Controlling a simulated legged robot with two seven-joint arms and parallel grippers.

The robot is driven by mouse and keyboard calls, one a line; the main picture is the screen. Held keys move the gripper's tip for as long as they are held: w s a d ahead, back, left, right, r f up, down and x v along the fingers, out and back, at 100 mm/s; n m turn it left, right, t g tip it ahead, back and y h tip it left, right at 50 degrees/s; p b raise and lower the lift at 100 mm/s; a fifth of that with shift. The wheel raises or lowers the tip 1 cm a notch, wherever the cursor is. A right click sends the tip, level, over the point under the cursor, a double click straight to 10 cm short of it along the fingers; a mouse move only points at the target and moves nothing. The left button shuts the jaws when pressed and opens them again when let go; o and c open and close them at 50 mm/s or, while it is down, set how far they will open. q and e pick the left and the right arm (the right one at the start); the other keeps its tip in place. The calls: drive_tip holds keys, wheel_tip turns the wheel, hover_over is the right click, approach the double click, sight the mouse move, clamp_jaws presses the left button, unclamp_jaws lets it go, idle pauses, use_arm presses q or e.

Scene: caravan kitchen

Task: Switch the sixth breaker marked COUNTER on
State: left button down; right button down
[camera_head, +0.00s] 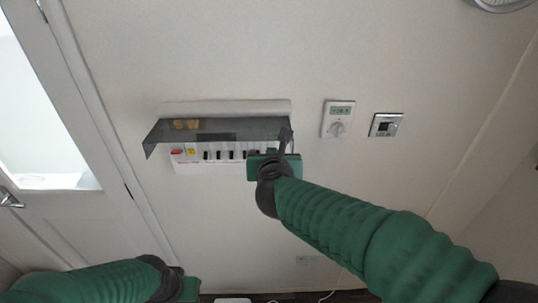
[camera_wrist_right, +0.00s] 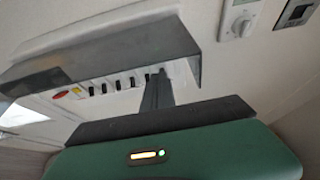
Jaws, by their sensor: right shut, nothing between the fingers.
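The breaker panel (camera_head: 190,165) is on the wall, with a row of small black breaker switches and a red switch (camera_head: 177,151) at its left end. Its smoky cover (camera_head: 220,128) is tilted up above the row. The labels are too small to read, so I cannot make out COUNTER. My right gripper (camera_head: 286,138) is at the right end of the row. In the right wrist view its fingers (camera_wrist_right: 157,90) are together and empty, in front of the last switches and partly hiding them. I cannot tell whether they touch one. My left gripper (camera_head: 190,287) is low at the left, its fingers not clear.
A thermostat with a dial (camera_head: 338,119) and a square control plate (camera_head: 385,125) are on the wall right of the panel. A door (camera_head: 70,195) with a bright window is at the left. The raised cover overhangs the switches.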

drive_tip(key=s+d+f+n+g+y+b, duration=0.15)
drive_tip(key=s+d+f+n+b, duration=0.3)
drive_tip(key=f+n, duration=0.7)
drive_tip(key=s+d+f+n+g+b, duration=0.35)
drive_tip(key=s+f+n, duration=0.25)
drive_tip(key=f+n, duration=0.55)
drive_tip(key=s+d+f+n+g+h+b, duration=0.1)
drive_tip(key=s+d+f+n+g, duration=0.1)
drive_tip(key=s+d+f+n, duration=0.3)
drive_tip(key=s+d+f+n+g+b, duration=0.2)
drive_tip(key=s+f+n, duration=0.4)
drive_tip(key=s, duration=0.4)
drive_tip(key=shift+d+n+g+h, duration=0.45)
drive_tip(key=shift+d+n, duration=0.45)
drive_tip(key=shift+d, duration=0.5)
drive_tip(key=shift+s+d, duration=0.15)
drive_tip(key=shift+d, duration=0.1)
drive_tip(key=shift+a, duration=0.1)
drive_tip(key=shift+f, duration=0.15)
